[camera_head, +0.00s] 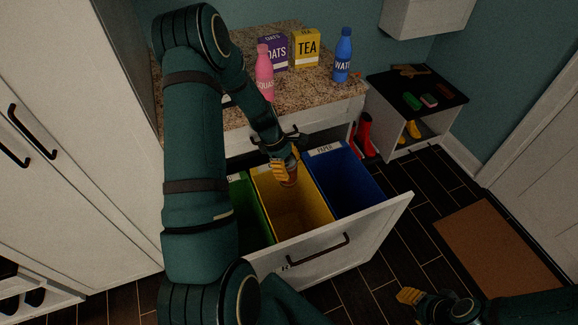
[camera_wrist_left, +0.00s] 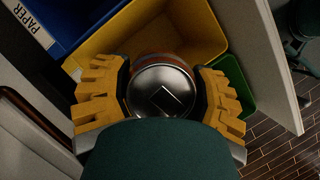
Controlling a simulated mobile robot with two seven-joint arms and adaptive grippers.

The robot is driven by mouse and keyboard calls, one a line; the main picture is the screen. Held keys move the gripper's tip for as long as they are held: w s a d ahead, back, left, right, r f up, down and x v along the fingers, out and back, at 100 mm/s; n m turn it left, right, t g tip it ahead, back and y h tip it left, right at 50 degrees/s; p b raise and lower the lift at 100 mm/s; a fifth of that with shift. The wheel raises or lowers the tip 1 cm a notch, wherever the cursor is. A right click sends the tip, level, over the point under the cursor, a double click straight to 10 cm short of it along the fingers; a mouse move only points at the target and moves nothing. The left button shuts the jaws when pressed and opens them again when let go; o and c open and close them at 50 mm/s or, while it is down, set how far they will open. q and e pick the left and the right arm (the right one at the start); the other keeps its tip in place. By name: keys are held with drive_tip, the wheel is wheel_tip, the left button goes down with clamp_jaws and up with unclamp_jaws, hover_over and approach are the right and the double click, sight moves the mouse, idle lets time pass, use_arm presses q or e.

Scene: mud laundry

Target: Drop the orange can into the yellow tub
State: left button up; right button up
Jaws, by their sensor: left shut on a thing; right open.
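My left gripper (camera_head: 287,170) is shut on the orange can (camera_head: 291,178) and holds it over the back part of the yellow tub (camera_head: 306,212). In the left wrist view the can (camera_wrist_left: 163,86) shows its silver end between the yellow fingers, with an orange-brown rim at the top; the rest of it is hidden. The yellow tub (camera_wrist_left: 200,24) lies behind it there, between the blue and green tubs. Whether the can is below the rim, I cannot tell. My right gripper (camera_head: 412,296) is low at the bottom right, open and empty over the floor.
The pulled-out drawer (camera_head: 340,246) also holds a blue tub (camera_head: 344,182) marked PAPER and a green tub (camera_head: 247,212), partly behind my arm. On the counter (camera_head: 300,90) stand a pink bottle (camera_head: 265,74), OATS and TEA boxes and a blue bottle (camera_head: 343,55). A brown mat (camera_head: 499,248) lies right.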

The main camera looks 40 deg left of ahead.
use_arm(q)
drive_tip(key=shift+f+b, duration=2.25)
drive_tip(key=shift+f, duration=0.75)
drive_tip(key=o, duration=0.9)
drive_tip(key=v, duration=1.2)
drive_tip(key=shift+d+r, duration=0.1)
drive_tip(key=shift+s, duration=0.1)
